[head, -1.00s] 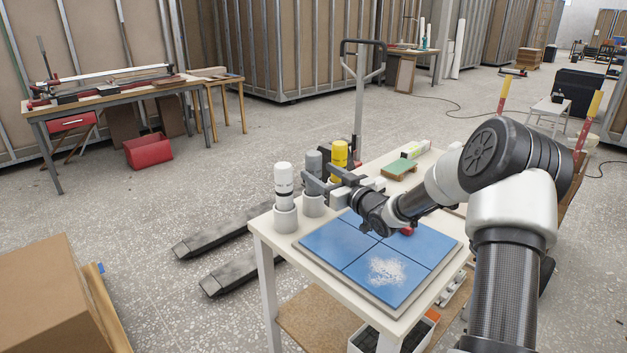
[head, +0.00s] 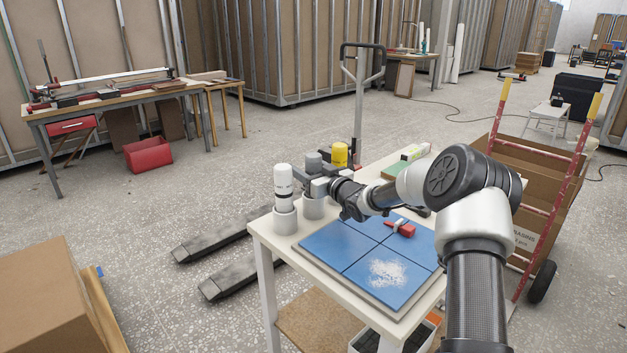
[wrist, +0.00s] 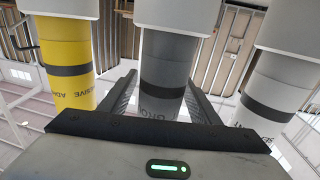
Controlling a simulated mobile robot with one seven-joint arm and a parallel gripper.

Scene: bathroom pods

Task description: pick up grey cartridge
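The grey cartridge (head: 314,160) stands upright in a light grey cup (head: 313,209) between the white cartridge (head: 283,180) and the yellow cartridge (head: 340,153). My gripper (head: 312,181) is level with the grey cartridge at mid-height. In the wrist view the grey cartridge (wrist: 166,75) is in the middle, with my gripper (wrist: 164,88) fingers on either side of it. The fingers look spread, with a slim gap visible beside the cartridge. Firm contact does not show. The yellow cartridge (wrist: 68,70) is at left and the white cartridge (wrist: 270,95) at right.
The small table holds a blue tiled board (head: 375,258) with white powder and a red-capped item (head: 401,228). A green block (head: 395,170) lies behind. A red hand truck with boxes (head: 530,185) stands at right. A pallet jack (head: 240,275) lies beside the table.

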